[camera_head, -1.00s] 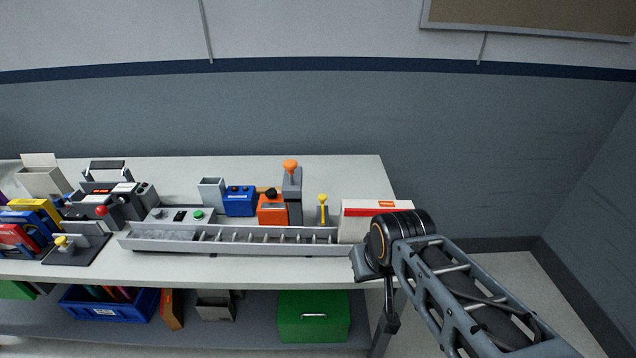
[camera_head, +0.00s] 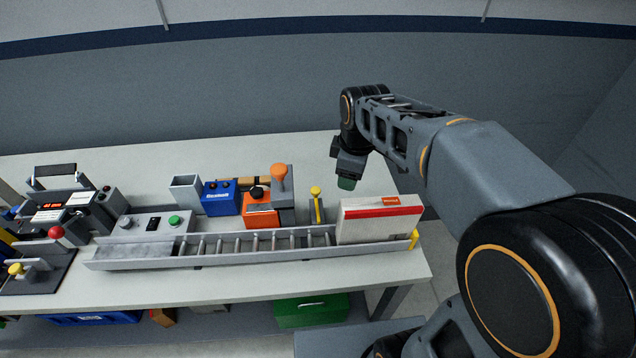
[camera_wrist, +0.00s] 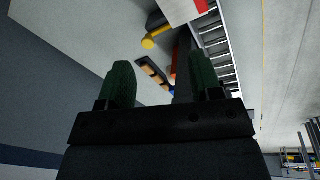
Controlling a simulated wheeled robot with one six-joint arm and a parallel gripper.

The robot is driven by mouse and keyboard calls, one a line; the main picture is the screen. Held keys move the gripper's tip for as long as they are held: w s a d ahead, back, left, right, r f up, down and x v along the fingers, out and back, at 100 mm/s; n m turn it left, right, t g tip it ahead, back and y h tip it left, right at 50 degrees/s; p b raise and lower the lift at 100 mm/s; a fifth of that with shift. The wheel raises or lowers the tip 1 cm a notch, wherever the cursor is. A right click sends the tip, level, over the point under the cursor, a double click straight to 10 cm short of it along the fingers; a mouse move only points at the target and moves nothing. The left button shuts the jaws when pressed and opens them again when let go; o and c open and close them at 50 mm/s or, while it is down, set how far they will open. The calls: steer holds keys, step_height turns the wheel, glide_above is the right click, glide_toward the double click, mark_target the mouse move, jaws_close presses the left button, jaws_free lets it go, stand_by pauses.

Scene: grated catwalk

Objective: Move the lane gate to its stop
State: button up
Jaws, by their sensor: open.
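A lane of metal rollers (camera_head: 225,246) runs along the table's front edge. Behind it stand a yellow-knobbed lever (camera_head: 316,204) and an orange-knobbed lever (camera_head: 279,180) on a grey post. A small yellow piece (camera_head: 414,240) sits at the lane's right end. No label shows which of these is the lane gate. My gripper (camera_head: 346,183) hangs above and behind the lane's right part, right of the yellow-knobbed lever. In the wrist view my gripper (camera_wrist: 163,82) is open, its two green fingers apart with nothing held. A yellow knob (camera_wrist: 150,43) shows beyond the fingers.
A white and red box (camera_head: 378,222) stands on the lane's right end, close in front of my gripper. A blue box (camera_head: 220,198), an orange box (camera_head: 260,211) and a grey control box (camera_head: 150,228) stand behind the lane. The table behind the levers is clear.

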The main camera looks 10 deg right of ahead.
steer(key=w+a+n+g, duration=0.1)
steer(key=w+a+n, duration=0.2)
steer(key=w+n, duration=0.3)
steer(key=n+g+p, duration=0.1)
steer(key=n+p, duration=0.1)
steer(key=n, duration=0.5)
glide_above(315, 189)
step_height(315, 189, down, 3)
steer(key=shift+n, duration=0.3)
step_height(315, 189, down, 14)
steer(key=shift+r+p, duration=0.1)
steer(key=shift+p, duration=1)
steer(key=shift+c, duration=0.2)
